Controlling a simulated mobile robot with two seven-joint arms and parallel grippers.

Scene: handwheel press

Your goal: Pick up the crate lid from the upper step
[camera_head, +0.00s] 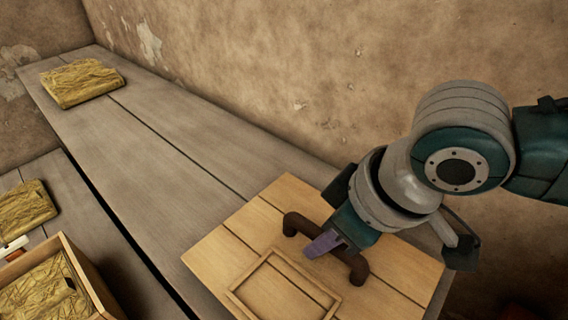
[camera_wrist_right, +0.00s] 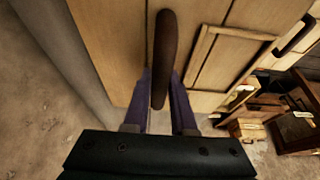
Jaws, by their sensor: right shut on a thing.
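The crate lid (camera_head: 225,252) is a light wooden board with a raised rectangular frame and dark brown handles. It lies on the grey plank upper step (camera_head: 150,118), at the lower right in the head view. My right gripper (camera_head: 326,243) is shut on the lid's dark handle (camera_head: 357,268), near its middle. In the right wrist view the handle (camera_wrist_right: 164,60) stands between the two purple fingers of my right gripper (camera_wrist_right: 163,100). The lid's planks (camera_wrist_right: 110,40) fill the upper middle there. My left gripper is not in view.
A straw-coloured block (camera_head: 82,84) lies at the far end of the upper step. Another straw block (camera_head: 24,207) and an open wooden crate with straw (camera_head: 85,278) stand lower left. A plaster wall (camera_head: 270,60) runs along the step's back edge. The step's middle is clear.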

